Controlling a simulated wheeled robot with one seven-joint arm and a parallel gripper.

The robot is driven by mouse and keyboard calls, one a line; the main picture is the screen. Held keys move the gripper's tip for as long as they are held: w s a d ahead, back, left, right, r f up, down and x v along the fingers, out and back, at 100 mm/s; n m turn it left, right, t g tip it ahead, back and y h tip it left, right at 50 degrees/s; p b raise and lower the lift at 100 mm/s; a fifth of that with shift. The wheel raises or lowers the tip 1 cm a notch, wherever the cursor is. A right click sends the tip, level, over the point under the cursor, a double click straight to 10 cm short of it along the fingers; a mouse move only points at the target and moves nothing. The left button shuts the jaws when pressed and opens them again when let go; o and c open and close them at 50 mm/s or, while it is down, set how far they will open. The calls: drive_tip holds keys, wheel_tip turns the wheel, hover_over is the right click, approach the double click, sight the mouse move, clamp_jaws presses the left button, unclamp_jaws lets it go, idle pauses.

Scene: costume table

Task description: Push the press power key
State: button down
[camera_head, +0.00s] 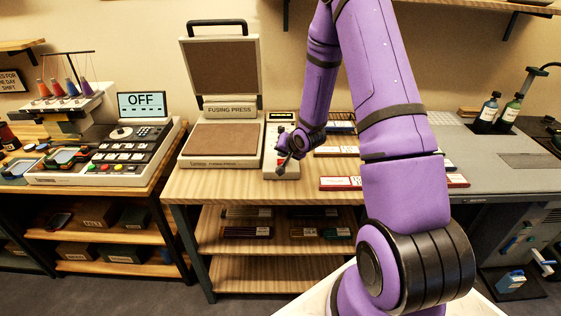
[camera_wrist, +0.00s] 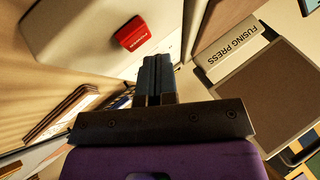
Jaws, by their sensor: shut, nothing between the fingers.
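The red power key (camera_wrist: 132,33), with small lettering on it, sits on a pale control box (camera_wrist: 85,35) in the wrist view. My gripper (camera_wrist: 155,60) is shut with nothing between its dark fingers. In that picture its tips lie just below and right of the key; I see no clear contact, and the gap in depth is hard to judge. In the head view my gripper (camera_head: 281,165) is over the front of the control box (camera_head: 284,120), right of the fusing press (camera_head: 222,159).
The fusing press stands open, its upper plate raised (camera_head: 219,66). Labelled flat cases (camera_head: 340,183) lie right of the control box. A machine with an OFF screen (camera_head: 142,105) stands on the left table. Bottles (camera_head: 489,108) stand at the far right.

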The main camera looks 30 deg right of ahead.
drive_tip(key=shift+r, duration=0.25)
drive_tip(key=shift+r, duration=2.95)
wheel_tip(320, 180, up, 10)
drive_tip(key=n+h, duration=0.1)
drive_tip(key=n, duration=0.1)
hover_over(283, 161)
drive_tip(key=s+a, duration=0.3)
drive_tip(key=s+a+r+n+g+h, duration=0.15)
drive_tip(key=s+a+r, duration=0.25)
drive_tip(key=s+r, duration=0.55)
drive_tip(key=s+a+r+n+g+y, duration=0.1)
drive_tip(key=s+a+r, duration=0.3)
drive_tip(key=s, duration=0.6)
drive_tip(key=s+a+r+n+g+y, duration=0.1)
drive_tip(key=s+a+r+n, duration=0.3)
drive_tip(key=s, duration=0.6)
wheel_tip(283, 161, up, 2)
drive_tip(key=shift+s+a+r, duration=0.15)
drive_tip(key=shift+s+a, duration=0.2)
drive_tip(key=shift+s, duration=0.05)
